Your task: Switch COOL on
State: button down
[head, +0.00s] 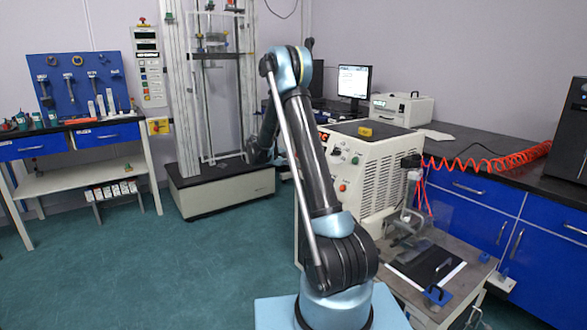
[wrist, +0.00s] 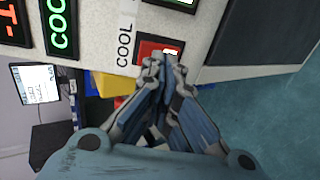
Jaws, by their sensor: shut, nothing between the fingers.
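The COOL switch (wrist: 148,47) is a red rocker in a dark frame on a pale panel in the wrist view. A white mark shows near its right end. The vertical label COOL (wrist: 125,40) is just left of it. I cannot tell whether the switch is on or off. My gripper (wrist: 165,66) is shut and empty, its tips at the switch's lower edge and covering part of it. I cannot tell if they touch it. In the head view the cream machine (head: 375,165) stands behind my arm, and I cannot make out the gripper or switch there.
In the head view, a low table (head: 470,285) with a dark plate stands right of my arm. Green floor (head: 130,265) is clear at left.

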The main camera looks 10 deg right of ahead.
jog(key=shift+r, duration=0.15)
jog(key=a+f+v, duration=0.1)
jog(key=f+v, duration=0.1)
jog(key=v, duration=1.1)
jog(key=shift+s+a, duration=0.4)
